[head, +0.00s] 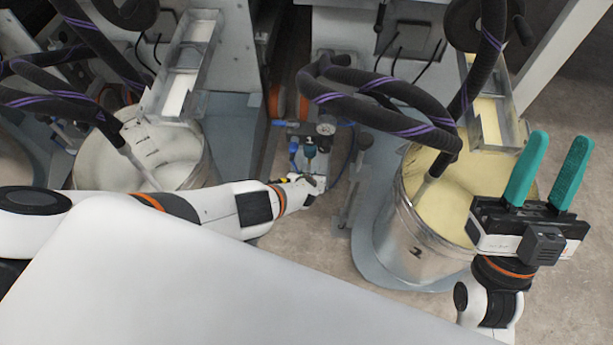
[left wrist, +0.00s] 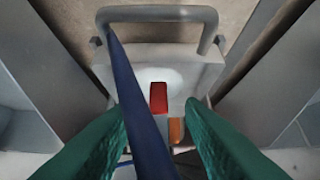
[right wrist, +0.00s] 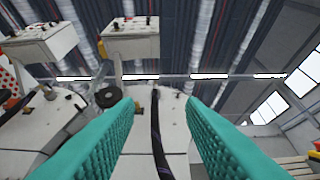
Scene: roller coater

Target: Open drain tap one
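My left gripper (head: 309,157) reaches into the gap between the two coater units, by a small cart-like device with blue parts (head: 325,128). In the left wrist view my left gripper (left wrist: 155,110) has its teal fingers apart. A red part (left wrist: 158,97) and an orange part (left wrist: 176,130) show between and beyond the fingers, on a pale body under a grey bar handle (left wrist: 165,13). I cannot tell which part is drain tap one. A dark blue hose (left wrist: 135,95) crosses in front. My right gripper (head: 560,150) is raised, open and empty at the right.
A drum of yellow liquid (head: 410,240), marked like a 2, stands right of the gap. A drum of white liquid (head: 190,175) stands left. Dark hoses with purple stripes (head: 385,105) loop above the gap. A white surface (head: 180,290) fills the lower left.

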